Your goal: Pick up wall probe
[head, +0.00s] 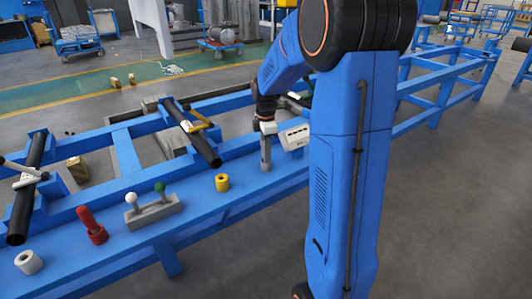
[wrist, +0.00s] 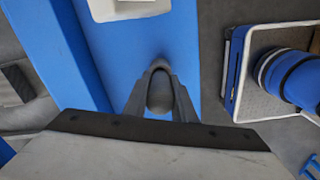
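A slim grey upright cylinder, which I take for the wall probe (head: 265,156), stands on the blue bench rail in the head view. Its rounded grey top (wrist: 160,93) shows in the middle of the wrist view. My gripper (head: 265,127) is directly above it, pointing down. In the wrist view the two grey fingers (wrist: 160,85) lie on either side of the probe's top, very close to it. Whether they press on it cannot be told. A white box with dark markings (head: 295,137) is just right of the probe; its edge shows at the top of the wrist view (wrist: 130,8).
A yellow ring (head: 222,183), a grey block with white and green knobs (head: 153,210), a red tool (head: 92,226) and a white ring (head: 29,262) stand on the blue bench to the left. Black pipes (head: 193,131) lie across the frame. My arm hides part of the right.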

